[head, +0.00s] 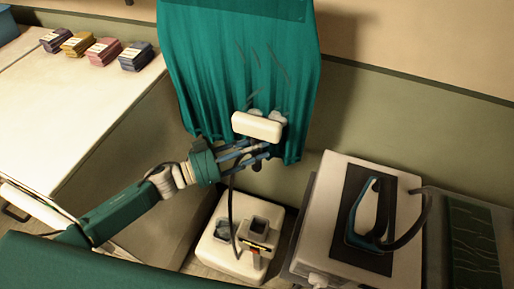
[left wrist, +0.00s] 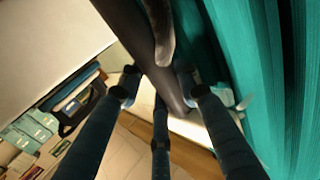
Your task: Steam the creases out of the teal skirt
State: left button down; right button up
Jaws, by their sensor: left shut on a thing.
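The teal skirt (head: 225,60) hangs against the wall at the top middle, with several dark crease lines on its middle and right part. It also fills the right side of the left wrist view (left wrist: 270,70). My left gripper (head: 258,150) is in front of the skirt's lower part, shut on the steamer. The cream steamer head (head: 257,126) lies just above the fingers, in front of the skirt; I cannot tell if it touches the cloth. In the left wrist view, the dark steamer handle (left wrist: 150,62) runs between the fingers. My right gripper is out of view.
The steamer base (head: 225,252) stands on the floor below, its dark hose rising to the gripper. An iron (head: 368,225) rests on a dark pad at the right. Several folded stacks (head: 103,52) lie on the white table (head: 60,120) at the left.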

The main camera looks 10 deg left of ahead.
aim_at(252, 129)
pick_arm(q)
jog(key=shift+r+p, duration=2.85)
jog(key=shift+r, duration=1.5)
notch_tip(252, 129, up, 8)
jog(key=p, duration=0.7)
jog(key=shift+f, duration=0.2)
jog(key=shift+r, duration=0.95)
jog(key=shift+s+r, duration=0.1)
jog(key=shift+s+a, duration=0.25)
jog(key=shift+s, duration=0.9)
jog(key=shift+s+a, duration=0.2)
jog(key=shift+s, duration=0.95)
